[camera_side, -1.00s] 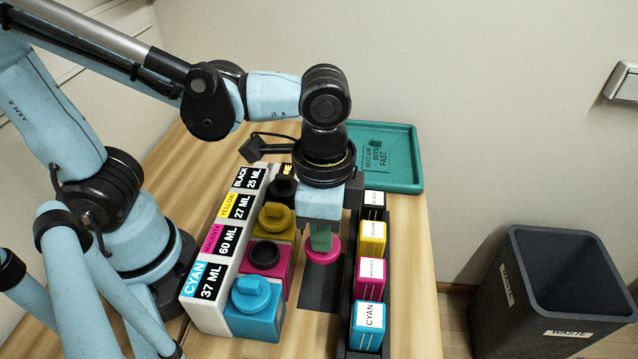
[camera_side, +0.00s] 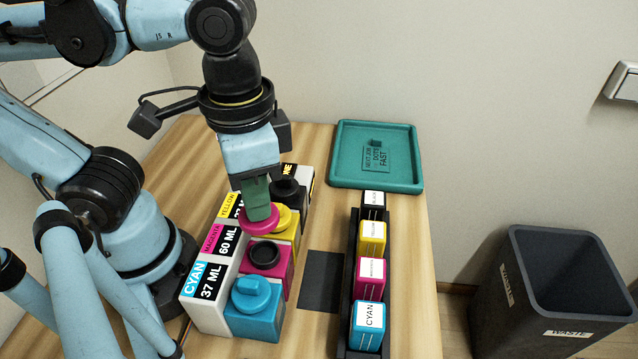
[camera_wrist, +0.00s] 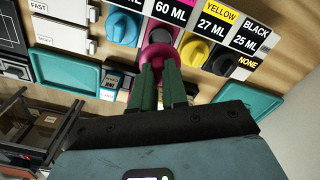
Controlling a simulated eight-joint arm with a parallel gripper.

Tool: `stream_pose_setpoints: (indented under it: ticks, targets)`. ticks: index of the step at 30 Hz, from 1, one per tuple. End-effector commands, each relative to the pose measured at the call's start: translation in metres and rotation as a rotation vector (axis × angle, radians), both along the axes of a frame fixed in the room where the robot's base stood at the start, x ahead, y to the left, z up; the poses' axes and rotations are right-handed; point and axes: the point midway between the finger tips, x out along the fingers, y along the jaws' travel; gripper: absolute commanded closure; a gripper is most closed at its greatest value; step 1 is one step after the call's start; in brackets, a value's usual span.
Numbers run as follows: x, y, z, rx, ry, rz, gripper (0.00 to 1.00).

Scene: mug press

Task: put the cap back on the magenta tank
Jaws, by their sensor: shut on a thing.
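My gripper (camera_side: 257,206) is shut on the magenta cap (camera_side: 257,224), a round disc below the green fingers. In the side view the cap hangs near the row of tanks, over the labelled face and partly in front of the yellow tank (camera_side: 285,232). The magenta tank (camera_side: 279,276) has an uncovered dark round opening, nearer the camera and slightly right of the cap. In the wrist view the cap (camera_wrist: 157,52) is at the tips of the fingers (camera_wrist: 163,82) and covers what lies behind it, so its exact height is unclear.
The cyan tank (camera_side: 255,310) and black tank (camera_side: 288,191) flank the row, both capped. A white labelled panel (camera_side: 205,308) runs along its left. To the right are a bare dark mat (camera_side: 321,280), a bottle rack (camera_side: 350,270) and a teal tray (camera_side: 402,172). A waste bin (camera_side: 540,300) stands off the table.

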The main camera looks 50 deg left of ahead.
Motion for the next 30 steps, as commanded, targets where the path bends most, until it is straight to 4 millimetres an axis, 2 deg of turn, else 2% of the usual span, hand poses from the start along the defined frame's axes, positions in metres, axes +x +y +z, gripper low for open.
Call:
stream_pose_setpoints:
  ticks: [7,21,30]
  targets:
    - [-0.002,0.001,-0.007,0.000,0.000,0.013,1.00]
    - [-0.001,0.001,-0.047,0.000,0.000,0.011,1.00]
    - [-0.001,0.001,-0.062,0.000,0.000,0.011,1.00]
